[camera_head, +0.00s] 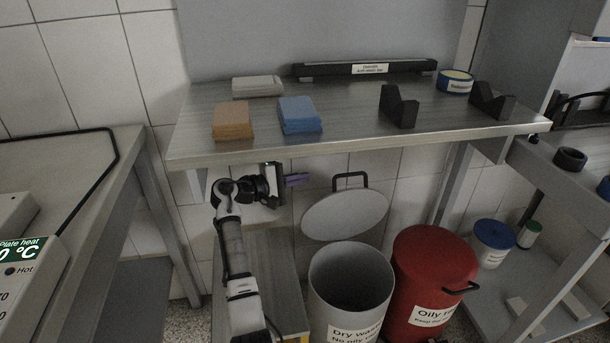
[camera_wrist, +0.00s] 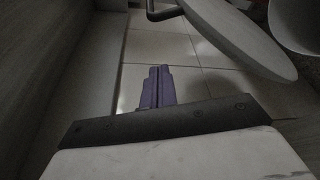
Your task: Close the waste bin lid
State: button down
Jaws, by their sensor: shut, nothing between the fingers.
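The grey waste bin (camera_head: 349,282), labelled as dry waste, stands below the table with its mouth uncovered. Its round grey lid (camera_head: 345,214) is open, tilted up at the back of the bin, with a dark handle (camera_head: 350,181) on its far side. In the wrist view the lid (camera_wrist: 240,38) crosses the upper right, and part of its handle (camera_wrist: 163,10) shows at the top. My gripper (camera_head: 306,179) is left of the lid, under the table's front edge and apart from the lid. Its purple fingers (camera_wrist: 158,88) are shut and empty.
A red bin (camera_head: 431,270) labelled for oily waste stands closed, close on the right. The table (camera_head: 350,138) above carries orange and blue stacks and black blocks. A low grey cabinet (camera_head: 265,262) stands left of the grey bin.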

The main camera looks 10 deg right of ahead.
jog(key=shift+s+d+r+p, duration=0.1)
jog(key=shift+s+d, duration=0.05)
jog(key=shift+d, duration=1.2)
jog(key=shift+s+d+r+p, duration=0.1)
jog(key=shift+s+d, duration=0.05)
jog(key=shift+d, duration=1.15)
jog(key=shift+s+d+p, duration=0.1)
jog(key=shift+s+d, duration=0.05)
jog(key=shift+d, duration=1.2)
jog(key=shift+s+f, duration=0.1)
